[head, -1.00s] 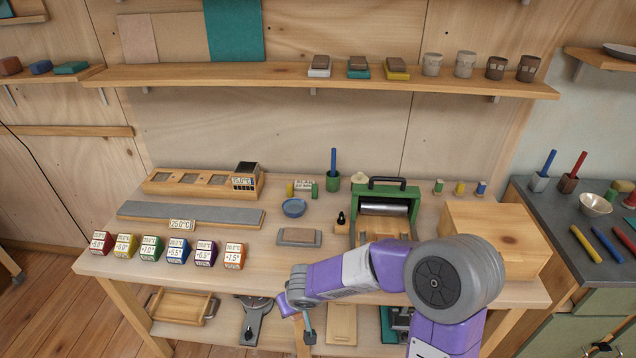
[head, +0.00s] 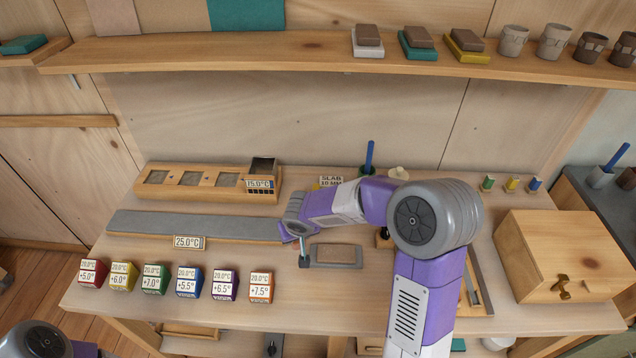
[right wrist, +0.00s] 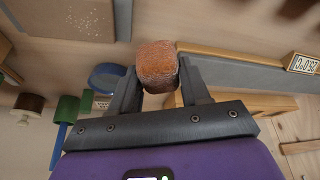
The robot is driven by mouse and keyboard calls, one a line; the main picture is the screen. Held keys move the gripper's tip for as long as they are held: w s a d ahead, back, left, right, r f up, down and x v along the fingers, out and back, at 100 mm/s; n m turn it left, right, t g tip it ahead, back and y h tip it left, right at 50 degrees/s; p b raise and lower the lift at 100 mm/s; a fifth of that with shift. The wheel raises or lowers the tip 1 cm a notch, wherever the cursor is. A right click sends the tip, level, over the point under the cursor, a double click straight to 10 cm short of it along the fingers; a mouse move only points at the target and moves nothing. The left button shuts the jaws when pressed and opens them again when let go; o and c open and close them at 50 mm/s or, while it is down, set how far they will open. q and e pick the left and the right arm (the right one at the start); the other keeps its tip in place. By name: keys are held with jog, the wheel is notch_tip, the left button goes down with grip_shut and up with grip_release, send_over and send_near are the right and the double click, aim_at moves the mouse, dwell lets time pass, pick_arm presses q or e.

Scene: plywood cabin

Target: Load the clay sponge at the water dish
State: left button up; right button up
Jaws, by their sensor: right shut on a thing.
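The clay sponge (right wrist: 157,66) is a rounded orange-brown block in the right wrist view. My right gripper (right wrist: 156,88) is shut on it, with one finger on each side. In the head view my right gripper (head: 303,254) hangs over the table, just left of a brown slab on a grey tray; the sponge cannot be made out there. The water dish (right wrist: 107,77) is blue and round. It lies beside the left finger in the right wrist view, apart from the sponge. In the head view my right arm hides the dish. My left gripper is out of view.
The slab tray (head: 357,264) lies close right of my gripper. A long grey strip (head: 190,224) with a 25.0°C tag lies left. Several coloured cubes, including an orange one (head: 261,288), line the front. A wooden box (head: 560,255) stands at the right.

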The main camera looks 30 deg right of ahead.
jog(key=w+d+r+m+h+b, duration=0.1)
jog(key=w+d+r+m, duration=0.1)
jog(key=w+d, duration=0.35)
jog(key=w+d+r+m+b, duration=0.1)
jog(key=w+d+m, duration=0.15)
jog(key=d, duration=0.55)
jog(key=shift+g+h, duration=0.3)
jog(key=shift+g, duration=0.1)
jog(key=shift+w+a+f+b, duration=0.1)
jog(key=shift+f+b, duration=1.15)
jog(key=shift+f, duration=0.25)
jog(key=shift+w+a+f+b, duration=0.1)
jog(key=shift+f+b, duration=1.1)
jog(key=shift+f, duration=0.25)
jog(key=shift+f+b, duration=0.4)
jog(key=shift+f, duration=0.1)
notch_tip(320, 180, up, 7)
jog(key=p, duration=0.5)
